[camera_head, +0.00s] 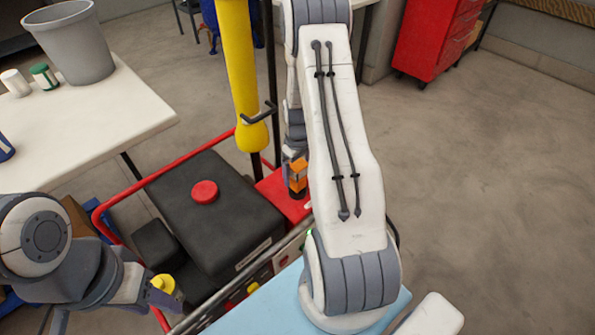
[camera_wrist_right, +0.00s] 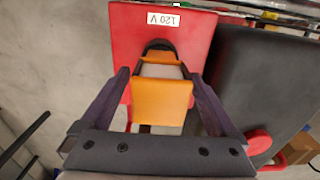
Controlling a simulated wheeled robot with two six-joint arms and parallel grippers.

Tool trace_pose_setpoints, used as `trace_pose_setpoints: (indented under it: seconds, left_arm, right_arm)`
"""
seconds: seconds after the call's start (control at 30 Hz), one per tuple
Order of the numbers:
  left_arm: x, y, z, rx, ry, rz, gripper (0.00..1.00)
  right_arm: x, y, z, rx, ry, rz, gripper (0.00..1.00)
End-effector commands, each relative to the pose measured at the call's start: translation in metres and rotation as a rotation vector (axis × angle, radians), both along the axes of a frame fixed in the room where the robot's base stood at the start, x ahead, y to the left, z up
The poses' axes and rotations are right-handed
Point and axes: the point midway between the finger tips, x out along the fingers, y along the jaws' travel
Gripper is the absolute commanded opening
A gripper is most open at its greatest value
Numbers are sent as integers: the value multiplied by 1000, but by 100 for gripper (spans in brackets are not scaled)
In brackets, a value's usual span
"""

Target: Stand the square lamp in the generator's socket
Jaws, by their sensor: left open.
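The square lamp (camera_head: 298,177), an orange block with a dark lower end, stands roughly upright over the red box of the generator (camera_head: 270,190). In the right wrist view the lamp (camera_wrist_right: 162,102) meets the black round socket (camera_wrist_right: 158,45) on the red box marked 120 V. How deep it sits is hidden. My right gripper (camera_wrist_right: 159,78) has its fingers spread on either side of the lamp, with gaps beside it; in the head view my right arm covers much of this area. My left gripper (camera_head: 160,297) is open at the lower left, close to a yellow knob (camera_head: 163,283).
A black tank with a red cap (camera_head: 205,191) lies left of the lamp, inside a red tube frame (camera_head: 102,210). A yellow post (camera_head: 238,70) rises behind. A white table (camera_head: 90,125) with a grey bucket (camera_head: 75,45) stands at left.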

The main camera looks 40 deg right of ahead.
Motion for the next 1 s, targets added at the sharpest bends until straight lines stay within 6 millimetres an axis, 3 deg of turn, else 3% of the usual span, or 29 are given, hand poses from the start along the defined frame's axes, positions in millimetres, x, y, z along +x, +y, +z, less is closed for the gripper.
trace_pose_setpoints:
  seconds: [0.33,0.8,1.0]
  left_arm:
    - [0,0,2,0,0,0,50]
    - [0,0,10,0,0,0,50]
    - [0,0,11,0,0,0,50]
  right_arm:
    - [1,0,10,-1,-2,0,95]
    - [1,0,103,-2,-4,0,95]
    - [0,0,121,-1,-1,0,95]
